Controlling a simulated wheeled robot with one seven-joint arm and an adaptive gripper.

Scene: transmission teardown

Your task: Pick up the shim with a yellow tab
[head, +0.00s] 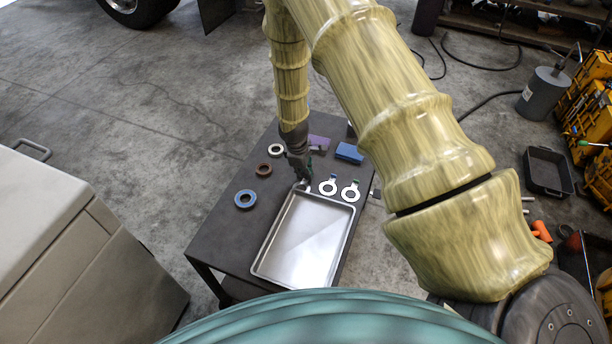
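My gripper (303,179) points down just above the far edge of the metal tray, at the left end of a row of pale ring-shaped shims. One shim (328,187) with a bluish tab lies to its right. Another shim (350,193) with a dark greenish tab lies further right. A pale bit of something shows at my fingertips, perhaps a third shim, mostly hidden by the gripper. I see no yellow tab clearly. The fingers are too small in view to tell whether they are open or shut.
The shallow metal tray (259,262) is empty on the dark table (213,232). Left of it lie a blue ring (237,199), a brown ring (257,169) and a pale ring (270,150). A blue block (349,153) and a purple block (319,143) lie at the back.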

